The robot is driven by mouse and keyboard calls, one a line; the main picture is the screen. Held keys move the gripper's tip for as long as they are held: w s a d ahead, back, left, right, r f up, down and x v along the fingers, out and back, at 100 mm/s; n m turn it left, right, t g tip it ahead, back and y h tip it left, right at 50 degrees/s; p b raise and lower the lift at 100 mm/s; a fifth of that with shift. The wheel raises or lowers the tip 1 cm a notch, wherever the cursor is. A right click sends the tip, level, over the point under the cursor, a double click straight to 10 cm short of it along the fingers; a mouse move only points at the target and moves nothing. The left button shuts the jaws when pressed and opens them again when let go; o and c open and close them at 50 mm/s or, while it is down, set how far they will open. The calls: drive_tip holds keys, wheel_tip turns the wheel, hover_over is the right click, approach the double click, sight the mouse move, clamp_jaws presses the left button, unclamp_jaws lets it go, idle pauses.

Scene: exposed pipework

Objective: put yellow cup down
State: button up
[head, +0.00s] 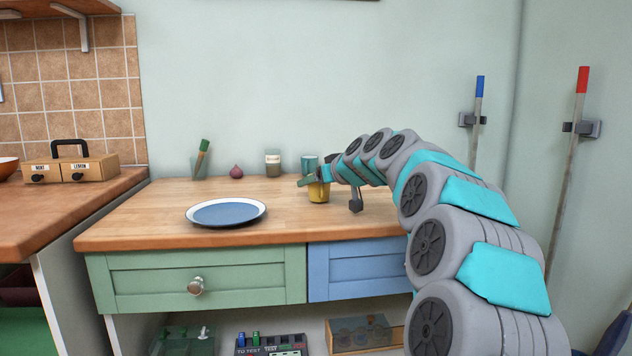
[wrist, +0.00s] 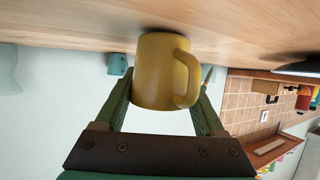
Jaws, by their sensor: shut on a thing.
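The yellow cup (head: 319,191) is at the right part of the wooden counter, partly hidden by my gripper (head: 312,181). In the wrist view the yellow cup (wrist: 162,70) sits between the two green fingers of my gripper (wrist: 163,100), its handle toward the right. My gripper is shut on the cup. The cup is close to the wooden surface; whether it touches cannot be told for sure.
A blue plate (head: 228,212) lies on the counter (head: 150,220) to the left. Along the wall stand a glass with a green brush (head: 202,155), an onion (head: 236,171), a jar (head: 273,163) and a teal cup (head: 309,162). Bare wood lies between plate and cup.

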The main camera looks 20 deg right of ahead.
drive_tip(key=shift+f, duration=0.2)
drive_tip(key=o, duration=1.4)
drive_tip(key=shift+r, duration=0.1)
drive_tip(key=shift+o, duration=0.2)
drive_tip(key=shift+r, duration=0.2)
drive_tip(key=b+v, duration=0.1)
drive_tip(key=v, duration=1.1)
